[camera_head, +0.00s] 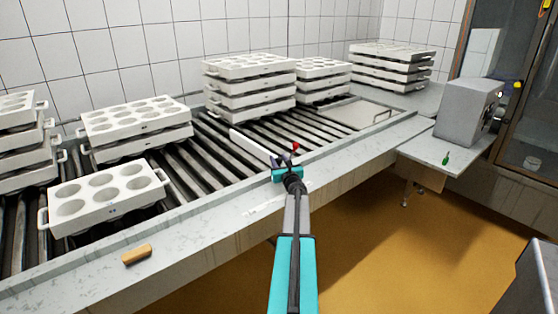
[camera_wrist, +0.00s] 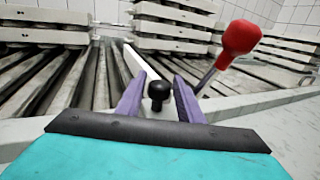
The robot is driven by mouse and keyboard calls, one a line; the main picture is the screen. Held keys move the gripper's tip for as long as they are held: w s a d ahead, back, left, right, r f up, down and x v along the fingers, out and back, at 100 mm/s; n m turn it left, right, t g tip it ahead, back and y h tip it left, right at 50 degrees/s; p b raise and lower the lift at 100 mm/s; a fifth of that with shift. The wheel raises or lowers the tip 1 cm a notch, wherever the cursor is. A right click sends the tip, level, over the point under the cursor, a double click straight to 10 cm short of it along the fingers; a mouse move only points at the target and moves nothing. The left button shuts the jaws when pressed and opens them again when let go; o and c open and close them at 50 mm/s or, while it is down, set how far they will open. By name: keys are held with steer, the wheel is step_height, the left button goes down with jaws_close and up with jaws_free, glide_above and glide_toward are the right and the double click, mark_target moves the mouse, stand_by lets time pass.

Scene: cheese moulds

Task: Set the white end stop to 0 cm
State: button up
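The white end stop (camera_head: 250,146) is a long white bar lying across the rollers, running from the front rail toward the back left. In the wrist view the white end stop (camera_wrist: 138,66) reaches away beyond my fingers. A black knob (camera_wrist: 158,91) stands near its front end. A red ball knob on a lever (camera_wrist: 240,38) rises to the right; it also shows in the head view (camera_head: 295,146). My gripper (camera_wrist: 159,80) is open, its purple fingers on either side of the black knob with gaps visible. In the head view my gripper (camera_head: 282,163) is at the front rail.
White mould trays (camera_head: 110,196) stand left on the roller conveyor (camera_head: 205,150), with stacks (camera_head: 250,80) behind. A pale strip (camera_head: 265,209), its markings unreadable, lies on the front rail. A wooden block (camera_head: 137,254) is at front left. A grey machine (camera_head: 465,112) stands right.

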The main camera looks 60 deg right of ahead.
steer(key=shift+w, duration=0.1)
jaws_close()
stand_by(0.4)
